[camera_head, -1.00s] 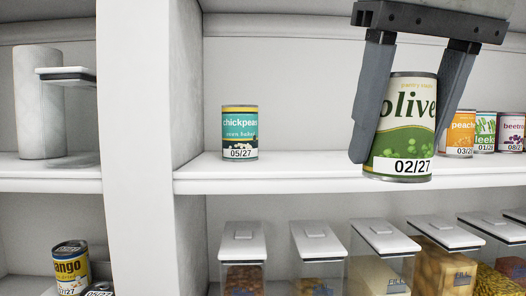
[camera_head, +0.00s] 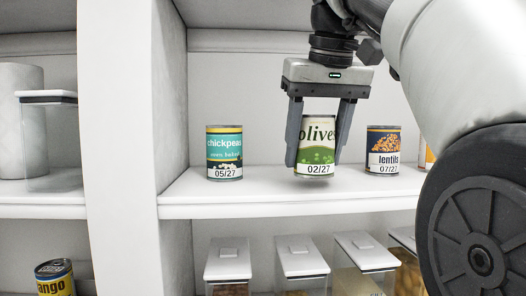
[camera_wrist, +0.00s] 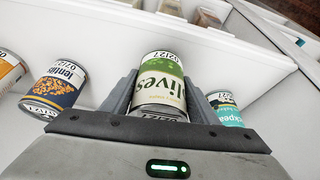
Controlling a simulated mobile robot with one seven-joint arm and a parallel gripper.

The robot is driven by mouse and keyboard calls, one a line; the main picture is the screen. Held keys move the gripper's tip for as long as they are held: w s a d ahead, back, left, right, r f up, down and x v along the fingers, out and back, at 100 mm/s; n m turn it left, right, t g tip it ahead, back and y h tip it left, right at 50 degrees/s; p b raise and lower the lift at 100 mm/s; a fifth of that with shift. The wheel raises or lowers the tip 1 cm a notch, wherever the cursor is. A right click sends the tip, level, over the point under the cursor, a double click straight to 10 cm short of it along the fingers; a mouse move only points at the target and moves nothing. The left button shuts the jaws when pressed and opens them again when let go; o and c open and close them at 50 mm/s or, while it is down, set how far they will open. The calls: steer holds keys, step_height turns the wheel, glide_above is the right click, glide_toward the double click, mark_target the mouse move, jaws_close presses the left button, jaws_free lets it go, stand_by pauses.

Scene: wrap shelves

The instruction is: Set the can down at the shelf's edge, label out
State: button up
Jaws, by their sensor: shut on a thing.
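The olives can (camera_head: 317,146) is green and cream, with a "02/27" date strip low on its label. It is upright and its label faces out in the head view. My gripper (camera_head: 322,158) is shut on the olives can from above, one finger on each side. The can is over the front part of the middle shelf (camera_head: 260,197), between the chickpeas can and the lentils can. I cannot tell whether its base touches the shelf. In the wrist view the olives can (camera_wrist: 161,85) sits between the fingers.
The teal chickpeas can (camera_head: 224,153) stands to the left. The dark blue lentils can (camera_head: 383,150) stands to the right, with an orange can (camera_head: 427,156) partly hidden behind my arm. White-lidded containers (camera_head: 301,257) fill the shelf below. An upright divider (camera_head: 122,130) is at left.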

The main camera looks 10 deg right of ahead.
steer(key=shift+b+x, duration=0.6)
steer(key=shift+x, duration=0.25)
steer(key=shift+s+r, duration=0.1)
steer(key=shift+s, duration=0.2)
steer(key=shift+w, duration=0.1)
steer(key=o, duration=1.3)
steer(key=shift+f, duration=0.2)
steer(key=shift+r, duration=0.45)
steer(key=v, duration=0.2)
steer(key=p+v, duration=0.1)
steer(key=v, duration=0.1)
steer(key=shift+s+r, duration=0.2)
steer(key=shift+s, duration=0.2)
steer(key=s+d+b, duration=0.1)
steer(key=s+b, duration=0.1)
steer(key=s, duration=0.9)
steer(key=shift+s, duration=0.25)
steer(key=shift+d+f, duration=0.1)
steer(key=shift+f, duration=0.05)
